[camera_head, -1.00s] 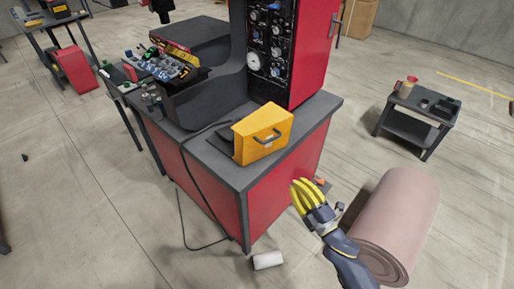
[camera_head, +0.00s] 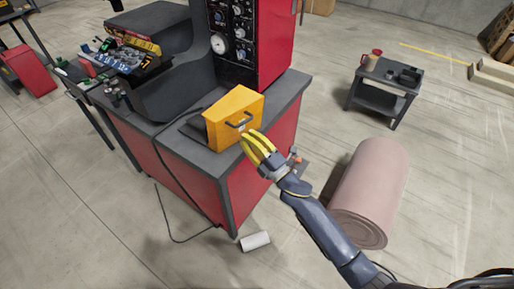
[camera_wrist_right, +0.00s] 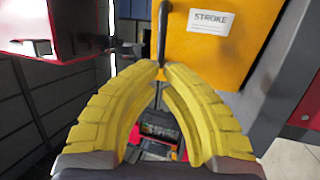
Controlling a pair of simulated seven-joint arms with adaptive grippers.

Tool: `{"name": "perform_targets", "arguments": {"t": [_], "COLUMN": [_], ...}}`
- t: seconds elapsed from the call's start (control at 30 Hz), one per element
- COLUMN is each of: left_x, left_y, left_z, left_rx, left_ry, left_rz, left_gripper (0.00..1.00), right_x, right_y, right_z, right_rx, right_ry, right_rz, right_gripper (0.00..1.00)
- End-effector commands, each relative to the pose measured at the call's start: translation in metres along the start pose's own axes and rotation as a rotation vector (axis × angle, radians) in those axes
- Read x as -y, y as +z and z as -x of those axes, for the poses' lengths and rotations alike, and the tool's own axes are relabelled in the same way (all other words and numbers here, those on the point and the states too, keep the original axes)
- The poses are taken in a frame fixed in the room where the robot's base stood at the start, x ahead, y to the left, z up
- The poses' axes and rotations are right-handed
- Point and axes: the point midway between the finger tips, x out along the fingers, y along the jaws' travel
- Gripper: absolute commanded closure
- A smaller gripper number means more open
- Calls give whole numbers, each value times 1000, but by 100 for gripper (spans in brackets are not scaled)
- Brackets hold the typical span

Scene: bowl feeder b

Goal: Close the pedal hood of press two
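The yellow pedal hood (camera_head: 225,115), a box with a dark handle (camera_head: 240,123) on its front face, stands on the front corner of the press table. A dark plate shows at its left side. My right gripper (camera_head: 250,138) has its yellow fingers just in front of the hood, close by the handle's lower right. In the right wrist view the fingertips (camera_wrist_right: 161,68) come together near the end of the dark handle (camera_wrist_right: 162,32), with the hood's yellow face (camera_wrist_right: 205,50) behind. I see no clear grip on the handle. My left gripper is not in view.
The red press cabinet (camera_head: 272,35) rises behind the hood. A dark cable hangs over the table's front. A large pink roll (camera_head: 372,185) lies right of my right arm; a small white roll (camera_head: 254,241) lies on the floor. A small dark side table (camera_head: 385,85) stands back right.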

Motion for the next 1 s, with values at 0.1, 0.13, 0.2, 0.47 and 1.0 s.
{"name": "perform_targets", "arguments": {"t": [0.1, 0.13, 0.2, 0.47, 1.0], "left_x": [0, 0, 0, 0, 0], "left_y": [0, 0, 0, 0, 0], "left_z": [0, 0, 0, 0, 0], "left_rx": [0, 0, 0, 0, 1], "left_ry": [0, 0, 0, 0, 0], "left_rz": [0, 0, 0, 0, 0], "left_gripper": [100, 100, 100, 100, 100], "right_x": [0, 0, 0, 0, -3], "right_y": [0, 0, 0, 0, 2], "right_z": [-14, -17, -22, -31, -32], "right_rx": [0, 0, 0, 0, 3], "right_ry": [0, -1, 0, -1, -15], "right_rz": [1, 0, 0, -1, 7], "right_gripper": [100, 100, 100, 100, 100]}}
